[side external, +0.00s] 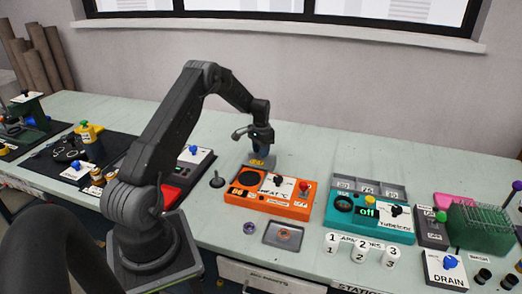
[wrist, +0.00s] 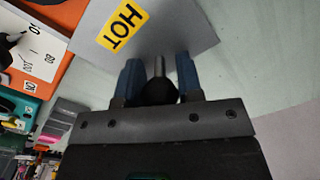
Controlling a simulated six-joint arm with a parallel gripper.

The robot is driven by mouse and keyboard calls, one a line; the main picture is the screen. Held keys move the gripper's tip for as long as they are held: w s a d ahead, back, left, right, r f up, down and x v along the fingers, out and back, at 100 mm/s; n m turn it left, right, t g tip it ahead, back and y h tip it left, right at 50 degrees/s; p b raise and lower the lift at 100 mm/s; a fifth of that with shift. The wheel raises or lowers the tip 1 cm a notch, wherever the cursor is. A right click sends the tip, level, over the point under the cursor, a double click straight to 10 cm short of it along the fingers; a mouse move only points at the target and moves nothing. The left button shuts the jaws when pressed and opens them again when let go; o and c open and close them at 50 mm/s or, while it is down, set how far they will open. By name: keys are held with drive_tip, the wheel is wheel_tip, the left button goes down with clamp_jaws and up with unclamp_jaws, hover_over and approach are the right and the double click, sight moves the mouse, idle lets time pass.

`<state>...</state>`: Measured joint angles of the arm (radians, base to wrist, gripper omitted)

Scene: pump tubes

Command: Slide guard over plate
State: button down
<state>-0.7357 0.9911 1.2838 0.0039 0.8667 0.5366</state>
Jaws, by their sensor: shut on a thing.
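The guard is a grey panel with a yellow HOT label (side external: 257,162). In the wrist view the guard (wrist: 190,38) spreads out beyond my fingertips. My gripper (side external: 260,147) is at the back edge of the orange heater unit (side external: 270,205). In the wrist view my gripper's blue fingers (wrist: 160,75) are shut on the guard's dark round knob (wrist: 160,91) and metal stem. The black round plate (side external: 251,178) is on the left of the heater's top, and its surface shows uncovered in the side view. The guard's lower edge is hard to make out.
A metal tray (side external: 284,234) and a small purple-rimmed item (side external: 250,228) lie in front. A teal unit (side external: 369,216) and white numbered cylinders (side external: 361,249) are to the right. The bench behind the heater is clear.

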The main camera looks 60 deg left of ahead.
sight(252, 174)
drive_tip(key=s+d, duration=0.7)
drive_tip(key=shift+s+d, duration=0.15)
drive_tip(key=shift+d, duration=0.1)
idle(0.3)
drive_tip(key=c, duration=0.8)
unclamp_jaws()
drive_tip(key=shift+c, duration=0.2)
drive_tip(key=shift+o, duration=0.3)
drive_tip(key=shift+a+r, duration=0.1)
drive_tip(key=shift+r, duration=0.4)
wheel_tip(252, 174, up, 13)
drive_tip(key=shift+f, duration=0.1)
